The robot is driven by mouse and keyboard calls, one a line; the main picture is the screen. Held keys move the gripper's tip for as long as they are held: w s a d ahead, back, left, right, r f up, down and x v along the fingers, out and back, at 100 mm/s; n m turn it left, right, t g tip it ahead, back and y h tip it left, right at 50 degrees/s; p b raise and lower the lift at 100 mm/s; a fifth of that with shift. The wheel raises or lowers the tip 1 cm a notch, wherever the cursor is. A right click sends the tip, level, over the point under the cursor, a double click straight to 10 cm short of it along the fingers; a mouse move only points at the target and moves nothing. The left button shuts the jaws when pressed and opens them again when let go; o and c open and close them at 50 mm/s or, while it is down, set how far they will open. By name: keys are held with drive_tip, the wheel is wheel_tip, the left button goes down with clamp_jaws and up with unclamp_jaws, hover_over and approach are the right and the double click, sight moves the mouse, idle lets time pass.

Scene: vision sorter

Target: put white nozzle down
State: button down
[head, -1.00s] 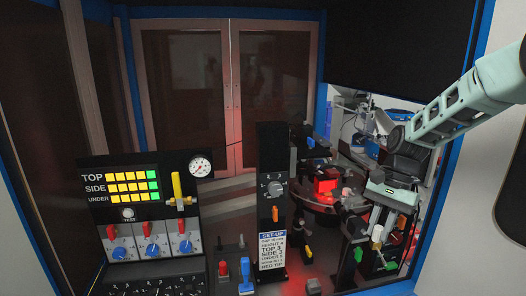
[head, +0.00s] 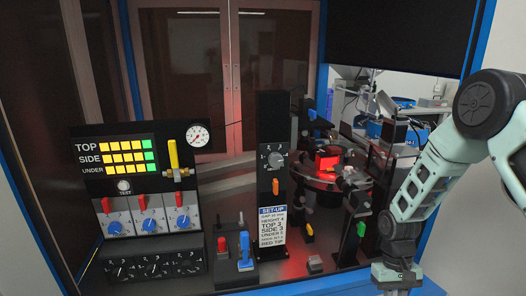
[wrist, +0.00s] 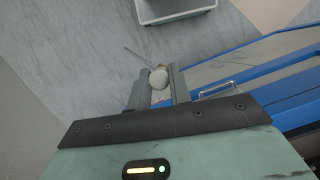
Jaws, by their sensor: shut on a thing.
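The white nozzle (wrist: 159,78) shows in the wrist view as a pale rounded piece with a thin grey stem pointing up and left. My gripper (wrist: 159,90) is shut on it, with one finger on each side. Below it in that view is grey floor, well beneath the nozzle. In the head view my arm reaches down at the right, and the gripper's fingers and the nozzle are out of the frame at the bottom.
A grey bin (wrist: 175,10) stands on the floor at the top of the wrist view. A blue-edged machine frame (wrist: 262,85) with a metal handle lies to the right. In the head view the control panel (head: 140,200) and the red-lit turntable (head: 325,175) stand left of my arm.

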wheel_tip(320, 180, down, 9)
drive_tip(key=b, duration=0.7)
drive_tip(key=shift+f, duration=0.2)
